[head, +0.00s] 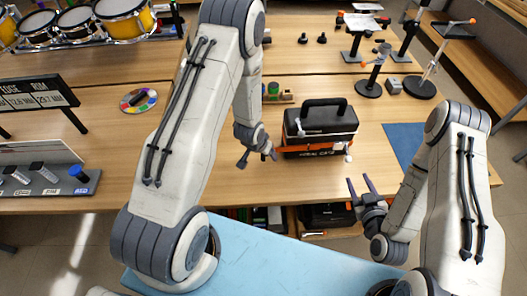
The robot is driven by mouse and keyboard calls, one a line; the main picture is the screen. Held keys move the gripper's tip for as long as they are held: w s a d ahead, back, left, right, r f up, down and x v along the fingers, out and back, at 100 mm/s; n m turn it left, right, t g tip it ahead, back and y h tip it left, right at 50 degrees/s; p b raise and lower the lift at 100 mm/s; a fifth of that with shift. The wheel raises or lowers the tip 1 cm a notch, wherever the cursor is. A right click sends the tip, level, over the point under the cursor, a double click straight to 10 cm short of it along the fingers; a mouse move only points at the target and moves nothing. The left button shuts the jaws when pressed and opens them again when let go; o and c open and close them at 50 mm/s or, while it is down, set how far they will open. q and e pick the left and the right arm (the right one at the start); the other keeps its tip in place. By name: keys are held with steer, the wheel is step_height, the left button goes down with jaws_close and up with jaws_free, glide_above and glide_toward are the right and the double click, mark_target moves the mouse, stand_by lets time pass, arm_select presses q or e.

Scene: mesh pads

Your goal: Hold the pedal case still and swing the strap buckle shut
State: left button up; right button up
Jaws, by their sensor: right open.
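The pedal case (320,127) is a black box with an orange band and a black carry handle on top. It sits upright near the front edge of the wooden table. A small pale piece, perhaps the strap buckle (348,157), shows at its front right corner; its exact position is too small to tell. My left gripper (258,158) is beside the case's left front side; whether it touches the case is unclear. My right gripper (361,187) is open and empty, in front of and below the case's right corner, apart from it.
A blue mat (405,143) lies right of the case. Small green and red items (275,92) stand behind it. Stands with round black bases (369,89) are at the back right. A colour palette (138,100) and a sign (38,94) are on the left.

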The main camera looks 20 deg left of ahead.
arm_select(q)
jaws_close()
stand_by(1.3)
stand_by(2.1)
